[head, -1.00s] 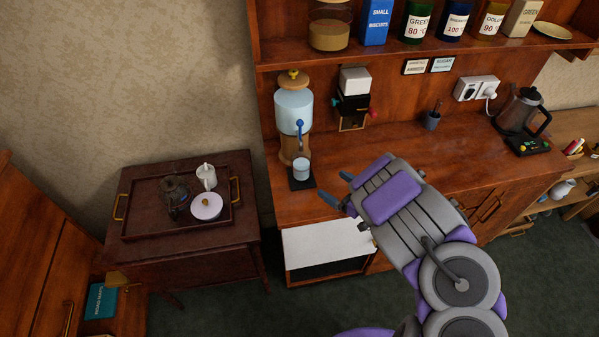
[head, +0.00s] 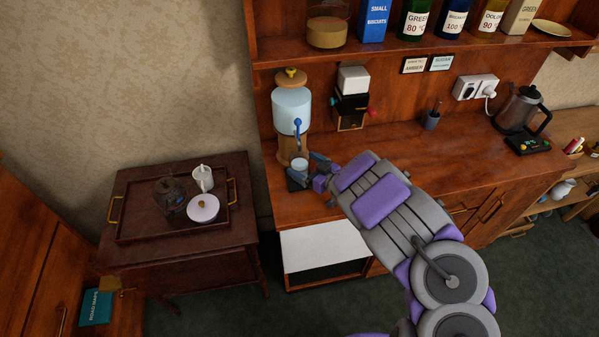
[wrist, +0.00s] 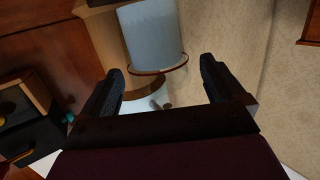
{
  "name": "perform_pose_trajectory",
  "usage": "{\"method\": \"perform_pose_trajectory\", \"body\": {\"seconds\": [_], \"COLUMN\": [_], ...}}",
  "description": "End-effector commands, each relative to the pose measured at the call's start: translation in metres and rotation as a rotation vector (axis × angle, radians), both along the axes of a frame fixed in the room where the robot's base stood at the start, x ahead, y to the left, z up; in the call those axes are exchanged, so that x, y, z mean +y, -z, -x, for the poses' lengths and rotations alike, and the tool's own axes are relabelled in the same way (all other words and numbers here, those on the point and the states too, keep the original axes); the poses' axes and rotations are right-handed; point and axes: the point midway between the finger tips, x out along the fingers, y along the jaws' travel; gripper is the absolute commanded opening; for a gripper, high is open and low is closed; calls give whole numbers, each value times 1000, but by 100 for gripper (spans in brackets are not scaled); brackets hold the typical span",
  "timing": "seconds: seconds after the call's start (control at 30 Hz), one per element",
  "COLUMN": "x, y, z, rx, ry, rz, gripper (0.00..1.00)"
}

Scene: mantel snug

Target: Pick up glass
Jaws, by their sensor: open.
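The glass (head: 299,164) is a small clear tumbler holding pale blue liquid.
A pen cup (head: 431,121) and kettle (head: 518,110) stand farther right. A low table (head: 150,260) with a teapot tray is on the left. The counter middle is clear.

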Motion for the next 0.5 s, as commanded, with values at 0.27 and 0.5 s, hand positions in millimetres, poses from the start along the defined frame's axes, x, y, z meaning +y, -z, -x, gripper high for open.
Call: {"method": "perform_pose_trajectory", "body": {"seconds": [0.27,0.5], "x": [21,21], "y": [3,3], "z": [-20,-20], "rx": [-1,1], "ry": [0,1], "rz": [0,2], "gripper": [96,93]}}
